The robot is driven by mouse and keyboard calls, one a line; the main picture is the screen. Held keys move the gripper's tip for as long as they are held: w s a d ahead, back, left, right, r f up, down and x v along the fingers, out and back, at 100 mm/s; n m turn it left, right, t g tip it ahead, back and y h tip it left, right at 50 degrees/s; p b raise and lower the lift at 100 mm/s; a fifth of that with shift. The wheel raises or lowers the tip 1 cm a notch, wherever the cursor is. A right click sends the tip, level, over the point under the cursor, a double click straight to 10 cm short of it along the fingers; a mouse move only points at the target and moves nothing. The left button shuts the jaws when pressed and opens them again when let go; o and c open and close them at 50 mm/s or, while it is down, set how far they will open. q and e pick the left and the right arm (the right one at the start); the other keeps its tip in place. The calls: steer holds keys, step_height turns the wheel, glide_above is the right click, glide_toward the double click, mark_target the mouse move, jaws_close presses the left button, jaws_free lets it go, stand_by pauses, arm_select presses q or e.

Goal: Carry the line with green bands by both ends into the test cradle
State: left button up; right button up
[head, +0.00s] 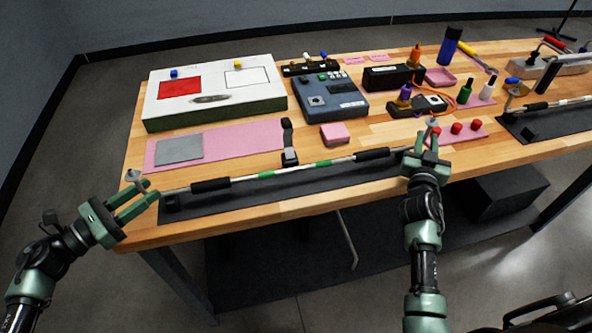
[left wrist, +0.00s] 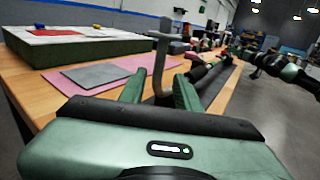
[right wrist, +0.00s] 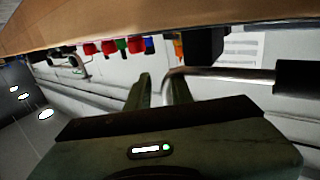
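The line with green bands (head: 318,163) is a thin metal tube with black sleeves and bent-up ends. It lies along a dark mat (head: 260,197) at the table's front edge. My left gripper (head: 141,200) is at its left end; in the left wrist view the bent tube (left wrist: 160,62) stands between parted fingers (left wrist: 157,92). My right gripper (head: 427,145) is at its right end; in the right wrist view its fingers (right wrist: 160,92) are parted, with the bent tube (right wrist: 185,72) between them, close to one finger. I cannot tell which fixture is the test cradle.
A second line (head: 560,103) lies on another dark mat at right. Behind the green-banded line are a pink mat (head: 225,138), a white-topped box (head: 215,90), a blue-grey tester (head: 330,97) and a pink block (head: 335,134). Red caps and bottles stand near my right gripper.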

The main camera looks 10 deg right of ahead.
arm_select(q)
steer(key=v, duration=0.7)
steer(key=shift+s+a+f, duration=0.1)
steer(key=shift+s+a, duration=0.05)
steer(key=shift+s, duration=0.2)
arm_select(e)
steer(key=shift+a+f, duration=0.4)
steer(key=shift+f, duration=0.2)
arm_select(q)
steer(key=shift+a, duration=0.2)
arm_select(e)
steer(key=v, duration=0.6)
steer(key=shift+s+a+r, duration=0.2)
steer(key=shift+s, duration=0.15)
steer(key=shift+s+a+r, duration=0.1)
steer(key=shift+s+r, duration=0.15)
steer(key=shift+s, duration=0.05)
arm_select(q)
steer(key=shift+w, duration=0.15)
arm_select(e)
steer(key=shift+w, duration=0.15)
